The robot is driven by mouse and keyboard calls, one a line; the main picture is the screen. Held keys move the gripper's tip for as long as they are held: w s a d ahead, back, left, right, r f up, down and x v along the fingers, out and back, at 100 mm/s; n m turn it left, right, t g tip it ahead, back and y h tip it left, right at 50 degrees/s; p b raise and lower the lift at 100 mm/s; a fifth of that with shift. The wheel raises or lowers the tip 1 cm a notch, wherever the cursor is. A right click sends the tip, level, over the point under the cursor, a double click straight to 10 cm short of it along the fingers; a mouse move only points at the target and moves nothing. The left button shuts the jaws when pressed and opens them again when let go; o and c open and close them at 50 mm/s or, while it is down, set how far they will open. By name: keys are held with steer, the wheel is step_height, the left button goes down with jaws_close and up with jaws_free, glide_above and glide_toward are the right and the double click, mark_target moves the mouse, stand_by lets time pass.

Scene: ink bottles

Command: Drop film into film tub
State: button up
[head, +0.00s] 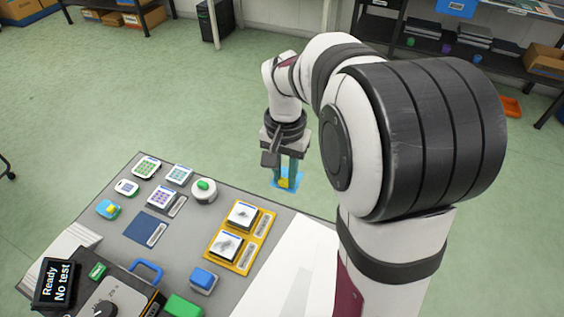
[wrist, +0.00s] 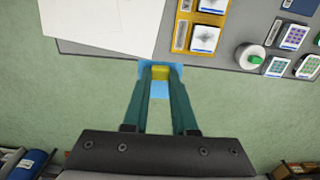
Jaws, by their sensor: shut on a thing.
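My gripper (head: 287,180) is out past the table's far edge, above the green floor. In the wrist view its two teal fingers (wrist: 160,80) are shut on a small yellow piece (wrist: 160,73) joined to a light blue sheet, which I take to be the film (wrist: 158,90). The blue film (head: 276,183) also shows around the fingertips in the head view, partly hidden by them. I cannot tell for sure which thing is the film tub; none is clearly seen under the gripper.
The grey table (head: 190,228) carries a yellow tray (head: 237,263) with two picture tiles, a white round pot with a green knob (head: 204,190), several small patterned tiles, a dark blue pad (head: 146,227) and a blue-topped block (head: 203,280). White paper (head: 297,258) lies at its right.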

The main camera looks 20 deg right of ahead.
steer(key=s+a+f+n, duration=0.1)
steer(key=a+f+n, duration=0.15)
steer(key=a, duration=0.35)
steer(key=s+a+f+n, duration=0.1)
steer(key=a+n, duration=0.2)
steer(key=a, duration=0.4)
steer(key=s+a+f+n, duration=0.1)
steer(key=s+a+n, duration=0.1)
steer(key=a, duration=0.3)
steer(key=s+a+f+n, duration=0.2)
steer(key=s+a+n, duration=0.1)
steer(key=s+a, duration=0.2)
steer(key=s+a+f+n, duration=0.2)
steer(key=s+a+n, duration=0.1)
steer(key=s+a, duration=0.1)
steer(key=shift+s+a, duration=0.2)
steer(key=shift+a, duration=0.3)
steer(key=shift+s+a+f+n, duration=0.65)
steer(key=shift+s+f, duration=0.35)
steer(key=shift+s, duration=0.3)
steer(key=shift+s+a+f+n, duration=0.55)
steer(key=shift+s+f+n, duration=0.25)
steer(key=shift+s+f, duration=0.4)
steer(key=shift+s+a+f+n, duration=0.65)
steer(key=shift+s+f, duration=0.2)
steer(key=shift+s, duration=0.55)
steer(key=shift+d, duration=0.1)
steer(key=o, duration=1.3)
